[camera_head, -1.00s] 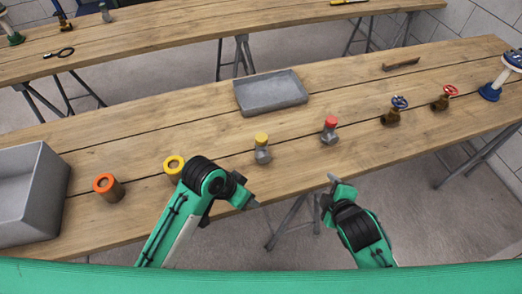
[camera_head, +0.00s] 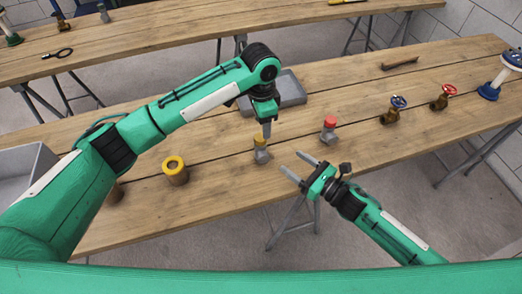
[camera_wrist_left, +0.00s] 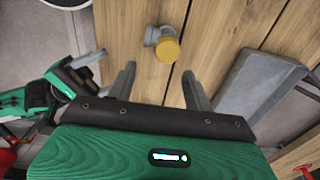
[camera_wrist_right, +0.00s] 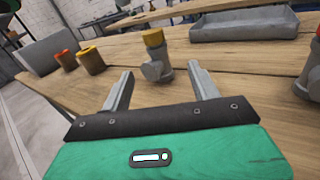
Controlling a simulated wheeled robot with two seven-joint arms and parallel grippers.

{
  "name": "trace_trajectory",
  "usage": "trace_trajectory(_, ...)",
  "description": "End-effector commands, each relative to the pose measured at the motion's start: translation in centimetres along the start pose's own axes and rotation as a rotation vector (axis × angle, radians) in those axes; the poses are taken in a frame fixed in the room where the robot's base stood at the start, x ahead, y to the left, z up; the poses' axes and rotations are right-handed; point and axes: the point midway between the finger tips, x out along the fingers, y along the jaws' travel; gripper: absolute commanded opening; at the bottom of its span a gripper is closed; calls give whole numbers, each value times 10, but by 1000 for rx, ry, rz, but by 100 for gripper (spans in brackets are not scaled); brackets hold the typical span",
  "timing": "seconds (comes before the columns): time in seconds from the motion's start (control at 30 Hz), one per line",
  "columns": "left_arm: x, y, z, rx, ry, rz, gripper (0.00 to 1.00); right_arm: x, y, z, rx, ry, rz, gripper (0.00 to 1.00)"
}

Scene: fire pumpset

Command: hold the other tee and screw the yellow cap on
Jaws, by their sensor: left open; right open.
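A grey tee (camera_head: 262,155) with a yellow cap (camera_head: 259,139) on its top stands upright on the near table. The cap (camera_wrist_left: 168,50) and tee (camera_wrist_left: 152,36) lie just beyond my left fingertips in the left wrist view. My left gripper (camera_head: 267,130) is open, pointing down above the cap, and partly hides it. My right gripper (camera_head: 296,164) is open and empty at the table's front edge, below and right of the tee. In the right wrist view the tee (camera_wrist_right: 156,70) stands ahead, between the fingers. Whether the cap is fully seated cannot be told.
A second tee with a red cap (camera_head: 330,123) stands to the right. A yellow-topped cylinder (camera_head: 174,169) stands left. A grey tray (camera_head: 291,89) is behind my left gripper. Two valves (camera_head: 393,110) (camera_head: 440,98) stand farther right. A grey bin (camera_head: 22,168) is partly hidden by my left arm.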

Motion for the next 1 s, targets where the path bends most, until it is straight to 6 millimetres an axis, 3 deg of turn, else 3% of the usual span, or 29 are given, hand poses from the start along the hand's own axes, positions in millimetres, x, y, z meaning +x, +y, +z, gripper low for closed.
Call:
trace_trajectory(0.13, -9, -11, 2, -1, -26, -10, 52, -1, 1, -3, -82, -3, 43, 62)
trace_trajectory(0.6, -10, -12, 2, -1, -28, -9, 52, 3, 1, -2, -92, -6, 48, 62)
trace_trajectory(0.77, -10, -12, 2, -1, -28, -9, 52, 23, 2, -2, -93, -7, 48, 62)
trace_trajectory(1.0, -10, -11, 2, -1, -28, -9, 52, 69, 5, -1, -92, -8, 49, 62)
